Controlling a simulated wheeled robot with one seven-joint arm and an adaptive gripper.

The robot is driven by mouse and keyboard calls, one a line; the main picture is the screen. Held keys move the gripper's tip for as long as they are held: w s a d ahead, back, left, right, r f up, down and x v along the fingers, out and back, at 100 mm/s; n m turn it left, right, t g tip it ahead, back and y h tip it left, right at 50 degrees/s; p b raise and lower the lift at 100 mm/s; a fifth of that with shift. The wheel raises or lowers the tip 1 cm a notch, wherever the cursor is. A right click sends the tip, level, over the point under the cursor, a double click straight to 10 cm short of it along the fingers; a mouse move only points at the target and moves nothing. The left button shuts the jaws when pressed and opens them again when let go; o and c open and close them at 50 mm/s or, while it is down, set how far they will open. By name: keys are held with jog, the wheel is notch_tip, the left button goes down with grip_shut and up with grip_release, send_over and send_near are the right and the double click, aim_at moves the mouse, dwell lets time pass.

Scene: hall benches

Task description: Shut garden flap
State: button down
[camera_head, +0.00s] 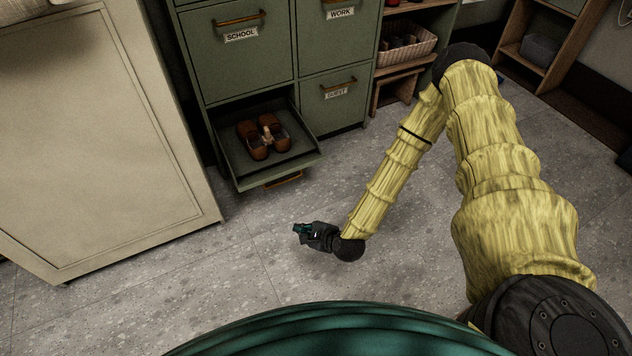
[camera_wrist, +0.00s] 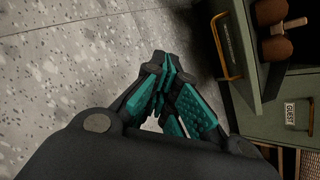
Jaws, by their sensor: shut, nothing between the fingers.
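The open flap (camera_head: 302,155) is the lower left one of a green cabinet and is tipped outward, low over the floor. A pair of brown shoes (camera_head: 262,137) lies in it. Its handle (camera_head: 283,179) is at the lower front edge; in the wrist view the flap's front (camera_wrist: 240,35) shows at upper right with the brass handle (camera_wrist: 222,45) and a label too dim to read. My gripper (camera_head: 300,229) is in front of the flap, apart from it, low over the floor. In the wrist view my gripper (camera_wrist: 163,62) is shut and empty.
The SCHOOL flap (camera_head: 240,60), WORK flap (camera_head: 337,40) and GUEST flap (camera_head: 335,100) are shut. A cream cabinet (camera_head: 90,130) stands at left. A shelf with a basket (camera_head: 408,55) is to the right. The floor (camera_head: 240,270) before the flap is clear.

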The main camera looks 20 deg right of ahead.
jog(key=w+d+f+m+t+h+b, duration=0.1)
jog(key=w+d+m+t+h+b, duration=0.15)
jog(key=w+d+m, duration=0.35)
jog(key=w+d+f+m+t+h+b, duration=0.1)
jog(key=w+d+m+t+b, duration=0.3)
jog(key=d, duration=0.5)
jog(key=w+m+g+b, duration=0.1)
jog(key=w+b, duration=0.5)
jog(key=w, duration=0.5)
jog(key=shift+w+a+r, duration=0.2)
jog(key=shift+w+a, duration=0.05)
jog(key=shift+a, duration=0.05)
jog(key=shift+r+g+y, duration=0.15)
jog(key=shift+g+y, duration=0.1)
